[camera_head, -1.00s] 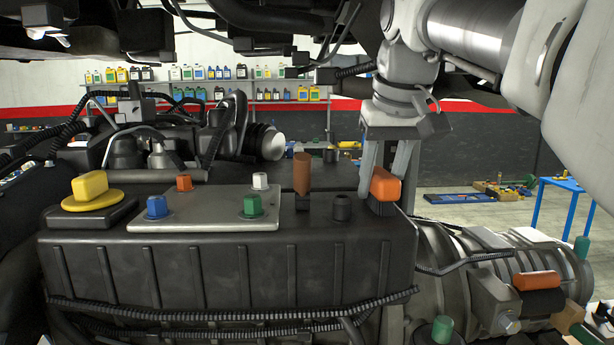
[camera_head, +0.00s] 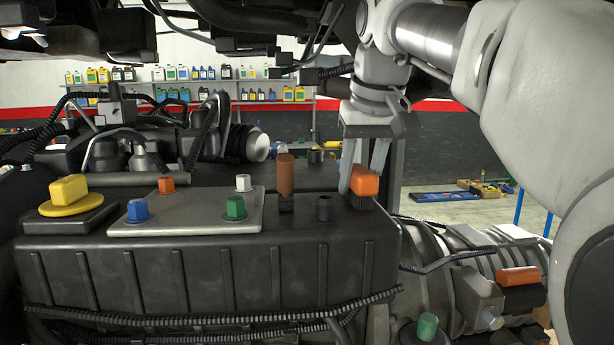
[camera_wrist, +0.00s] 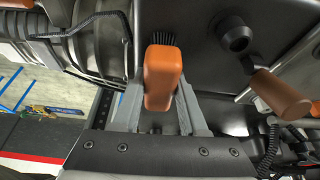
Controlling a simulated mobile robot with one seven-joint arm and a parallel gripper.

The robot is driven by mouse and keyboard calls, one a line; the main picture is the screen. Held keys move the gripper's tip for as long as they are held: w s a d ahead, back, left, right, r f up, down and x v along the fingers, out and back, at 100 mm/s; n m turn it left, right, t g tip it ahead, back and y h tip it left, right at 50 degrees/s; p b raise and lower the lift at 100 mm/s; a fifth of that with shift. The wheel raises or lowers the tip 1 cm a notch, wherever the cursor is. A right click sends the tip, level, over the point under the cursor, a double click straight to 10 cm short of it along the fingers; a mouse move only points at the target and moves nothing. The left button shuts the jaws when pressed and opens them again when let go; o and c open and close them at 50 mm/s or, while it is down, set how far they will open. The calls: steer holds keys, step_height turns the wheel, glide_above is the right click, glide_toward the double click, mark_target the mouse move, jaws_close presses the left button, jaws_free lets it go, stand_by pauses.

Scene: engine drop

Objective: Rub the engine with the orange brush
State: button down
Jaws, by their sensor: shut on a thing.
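My gripper (camera_head: 366,172) is shut on the orange brush (camera_head: 365,181), holding it at the right end of the engine's (camera_head: 200,270) ribbed black top. The brush has an orange handle and dark bristles, which point down at the engine surface. They look very close to it or touching; I cannot tell which. In the wrist view the orange brush (camera_wrist: 162,78) sits between the two grey fingers of my gripper (camera_wrist: 160,108), its black bristles showing beyond the handle. The engine's dark surface (camera_wrist: 200,60) lies beyond it.
A brown upright handle (camera_head: 286,174) and a black stub (camera_head: 324,207) stand left of the brush. A grey plate (camera_head: 185,215) carries several coloured caps beside a yellow cap (camera_head: 70,192). An orange-topped part (camera_head: 518,276) is at the right. Hoses and dark parts hang overhead.

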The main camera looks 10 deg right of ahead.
mark_target(368, 177)
steer(key=shift+s+r, duration=0.1)
steer(key=shift+s, duration=0.75)
steer(key=shift+s+f+b, duration=0.2)
steer(key=shift+s+b, duration=0.65)
steer(key=shift+s, duration=0.65)
steer(key=shift+s+r+b, duration=0.1)
steer(key=shift+s+b, duration=0.25)
steer(key=shift+s, duration=1.45)
steer(key=shift+w, duration=0.1)
steer(key=shift+w+p, duration=1.2)
steer(key=shift+w, duration=2.95)
steer(key=shift+s+r, duration=0.1)
steer(key=shift+r, duration=0.1)
